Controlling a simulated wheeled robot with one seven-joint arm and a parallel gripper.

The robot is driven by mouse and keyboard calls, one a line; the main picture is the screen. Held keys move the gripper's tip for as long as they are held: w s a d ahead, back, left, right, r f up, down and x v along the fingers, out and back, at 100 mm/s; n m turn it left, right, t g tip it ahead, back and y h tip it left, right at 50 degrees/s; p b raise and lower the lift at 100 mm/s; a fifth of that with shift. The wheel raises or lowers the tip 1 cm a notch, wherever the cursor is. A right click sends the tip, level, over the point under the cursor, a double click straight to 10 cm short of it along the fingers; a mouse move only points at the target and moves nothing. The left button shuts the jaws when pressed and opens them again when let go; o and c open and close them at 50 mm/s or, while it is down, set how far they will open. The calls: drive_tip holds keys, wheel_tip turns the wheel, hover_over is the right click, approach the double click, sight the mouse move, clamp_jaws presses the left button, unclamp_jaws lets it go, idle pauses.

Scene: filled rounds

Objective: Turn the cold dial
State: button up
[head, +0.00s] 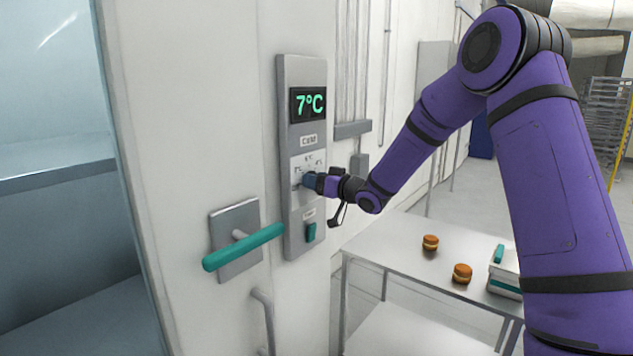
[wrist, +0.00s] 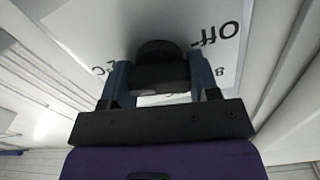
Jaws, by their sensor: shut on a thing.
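The cold dial is a dark round knob (wrist: 160,62) on a white label plate, with an "Off" mark and other marks around it in the wrist view. It sits on the grey control panel (head: 290,228), below a display (head: 308,104) reading 7°C. In the head view my gripper (head: 308,181) is at the panel and mostly hides the dial. In the wrist view my gripper (wrist: 158,80) has one blue finger on each side of the knob and is shut on it. The knob's pointer is not clear.
A teal door handle (head: 243,248) juts out left of the panel, and a teal rocker switch (head: 311,232) is below the dial. A metal table (head: 400,245) to the right carries two round filled pastries (head: 430,242) and a white box with teal trim (head: 504,270).

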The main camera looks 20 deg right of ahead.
drive_tip(key=shift+f, duration=0.15)
drive_tip(key=o, duration=0.9)
drive_tip(key=shift+s+d, duration=0.1)
drive_tip(key=v, duration=1)
drive_tip(key=shift+s+d, duration=0.15)
drive_tip(key=shift+s, duration=0.15)
